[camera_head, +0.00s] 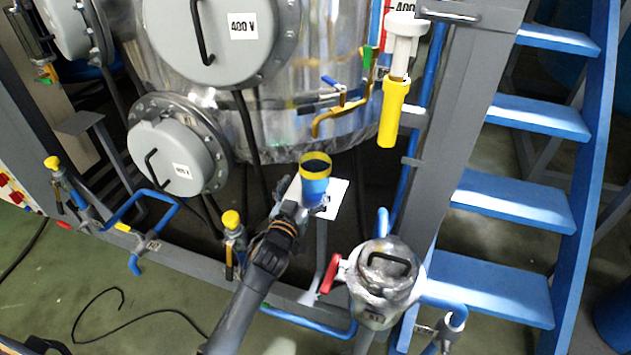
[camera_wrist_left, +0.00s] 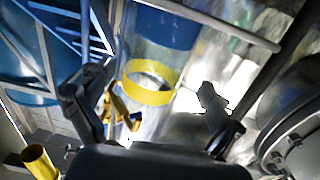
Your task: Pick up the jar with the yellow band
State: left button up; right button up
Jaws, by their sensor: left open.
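The jar with the yellow band (camera_head: 315,176) is near the middle of the head view, in front of the steel vessel; its yellow rim faces up and its body looks blue. In the left wrist view the yellow band (camera_wrist_left: 150,84) appears as a ring, with clear and blue parts around it. My left gripper (camera_head: 302,203) is open, just below the jar in the head view. In the left wrist view its fingers (camera_wrist_left: 157,82) stand on either side of the jar. I cannot tell whether they touch it; the jar partly hides them in the head view.
The steel vessel (camera_head: 280,115) with round grey flanges stands behind. A yellow-and-white tube (camera_head: 395,100) hangs to the upper right. A small metal pot with a red-handled valve (camera_head: 385,285) is at the lower right. Blue steps (camera_head: 525,205) are farther right. Blue pipes run along the grey frame.

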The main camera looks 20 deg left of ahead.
aim_at(320, 165)
pick_arm(q)
jog(key=w, duration=0.3)
jog(key=w+b, duration=0.1)
jog(key=shift+w+d+f, duration=0.15)
jog(key=shift+d, duration=0.15)
jog(key=shift+w, duration=0.45)
jog(key=c, duration=1.4)
jog(key=shift+c, duration=1.2)
pick_arm(e)
jog(key=r, duration=0.2)
jog(key=w+r, duration=0.1)
jog(key=r, duration=0.1)
jog(key=shift+r, duration=0.15)
